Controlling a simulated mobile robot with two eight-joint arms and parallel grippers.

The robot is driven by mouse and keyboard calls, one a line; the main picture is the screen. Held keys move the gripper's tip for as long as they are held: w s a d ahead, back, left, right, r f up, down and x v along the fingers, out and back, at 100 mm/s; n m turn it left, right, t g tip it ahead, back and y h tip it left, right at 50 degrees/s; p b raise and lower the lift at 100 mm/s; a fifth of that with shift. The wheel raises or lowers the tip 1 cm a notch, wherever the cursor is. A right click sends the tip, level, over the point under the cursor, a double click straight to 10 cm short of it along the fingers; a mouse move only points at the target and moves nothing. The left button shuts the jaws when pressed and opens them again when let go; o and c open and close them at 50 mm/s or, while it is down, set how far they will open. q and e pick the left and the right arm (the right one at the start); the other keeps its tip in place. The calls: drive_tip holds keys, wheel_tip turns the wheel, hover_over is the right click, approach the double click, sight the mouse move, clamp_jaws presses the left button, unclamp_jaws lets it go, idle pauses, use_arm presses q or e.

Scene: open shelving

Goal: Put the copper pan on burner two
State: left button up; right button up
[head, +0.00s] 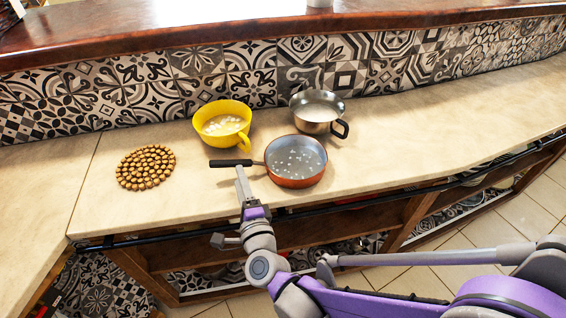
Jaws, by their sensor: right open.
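The copper pan (296,181) sits on the pale counter, with a grey inside and light specks in it. Its black handle points left. My right gripper (241,173) is at the handle, near where it meets the pan, and is open. From this angle I cannot tell whether the fingers are around the handle or only in front of it. My left gripper is not in view. I see no burner in this view.
A yellow pot (222,138) and a steel pot (316,121) stand behind the pan. A round trivet of brown beads (146,167) lies to the left. The counter (430,135) is clear to the right. A dark rail (350,196) runs along its front edge.

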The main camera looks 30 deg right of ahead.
sight(233, 160)
drive_tip(key=w, duration=0.4)
drive_tip(key=shift+d+r, duration=0.1)
drive_tip(key=shift+d, duration=0.1)
drive_tip(key=w, duration=0.3)
drive_tip(key=w+d, duration=0.1)
drive_tip(key=w, duration=0.1)
drive_tip(key=shift+w, duration=0.25)
drive_tip(key=shift+a, duration=0.1)
clamp_jaws()
drive_tip(key=shift+s, duration=0.1)
idle(0.7)
